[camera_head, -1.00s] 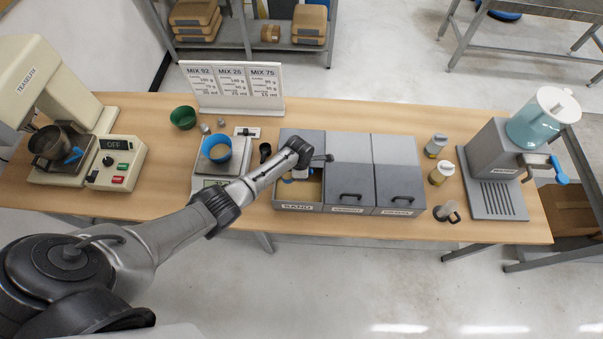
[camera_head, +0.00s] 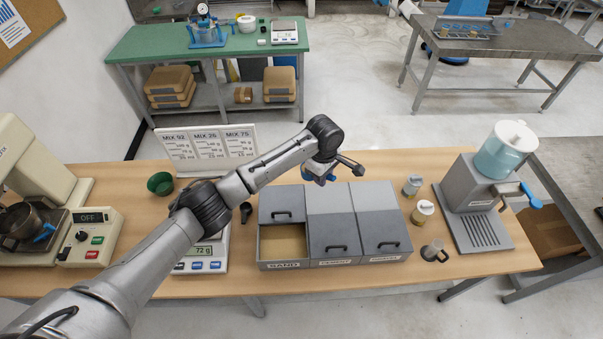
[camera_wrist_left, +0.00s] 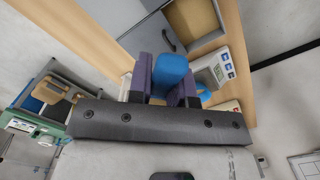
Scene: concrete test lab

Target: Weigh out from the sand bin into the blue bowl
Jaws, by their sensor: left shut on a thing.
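My left gripper (camera_head: 318,172) hangs above the back of the bins. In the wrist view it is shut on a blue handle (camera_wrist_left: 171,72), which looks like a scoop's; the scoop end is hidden. The sand bin (camera_head: 283,264) is open at the front left with sand inside, and it also shows in the wrist view (camera_wrist_left: 196,20). The scale (camera_head: 207,262) reads 72 g, partly behind my left arm. The blue bowl is hidden by that arm in the head view; a small blue patch by the scale in the wrist view may be it. My right gripper is out of view.
Two closed lidded bins (camera_head: 334,238) adjoin the sand bin. The mix sign (camera_head: 208,148) and a green bowl (camera_head: 160,183) stand behind the scale. A mixer (camera_head: 92,238) is at left. Jars (camera_head: 422,212) and a water dispenser (camera_head: 484,190) are at right.

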